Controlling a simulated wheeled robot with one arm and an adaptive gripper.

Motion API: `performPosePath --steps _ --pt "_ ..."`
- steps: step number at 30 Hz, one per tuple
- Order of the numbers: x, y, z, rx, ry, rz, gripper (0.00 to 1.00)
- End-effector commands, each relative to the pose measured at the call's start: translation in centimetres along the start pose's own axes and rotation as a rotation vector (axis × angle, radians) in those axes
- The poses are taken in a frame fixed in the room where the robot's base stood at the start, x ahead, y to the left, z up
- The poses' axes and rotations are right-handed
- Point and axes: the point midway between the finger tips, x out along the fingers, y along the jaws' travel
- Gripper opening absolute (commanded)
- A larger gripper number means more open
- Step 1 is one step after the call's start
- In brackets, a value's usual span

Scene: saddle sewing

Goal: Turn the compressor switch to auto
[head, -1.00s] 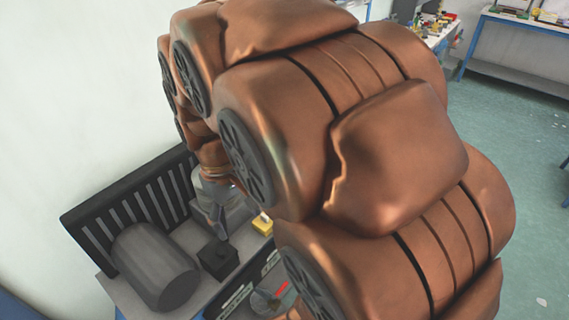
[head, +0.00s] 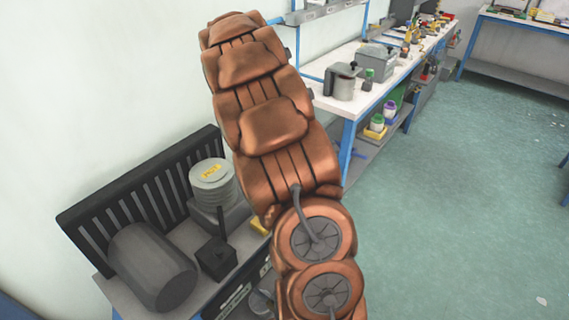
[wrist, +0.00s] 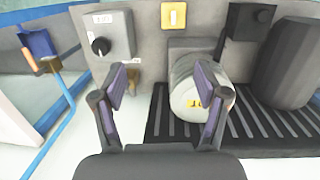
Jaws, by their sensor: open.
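The likely compressor switch is a black round knob (wrist: 101,46) with a pale pointer mark, on a grey panel (wrist: 124,35) at the upper left of the wrist view. A small label above it is too blurred to read. My gripper (wrist: 160,85) is open and empty, its two fingers spread. The knob lies beyond and left of the left finger, apart from it. In the head view my gripper is hidden, and my arm covers part of the compressor's front.
A yellow square part (wrist: 173,15) is right of the panel. A pale round motor (head: 212,183), a black box (head: 217,258) and a grey tank (head: 153,266) stand by a slatted black guard (head: 85,217). A workbench (head: 335,103) stands behind; the floor at right is clear.

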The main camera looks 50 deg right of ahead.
Motion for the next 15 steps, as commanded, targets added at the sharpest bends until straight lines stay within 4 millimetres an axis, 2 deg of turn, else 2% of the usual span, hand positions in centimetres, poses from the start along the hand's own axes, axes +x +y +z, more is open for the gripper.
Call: performPosePath --steps 3,15 --pt "1.9 2.9 -1.1 -0.028 0.003 -0.006 0.73" --pt "8.3 11.3 -4.1 -0.16 0.046 -0.031 0.73"
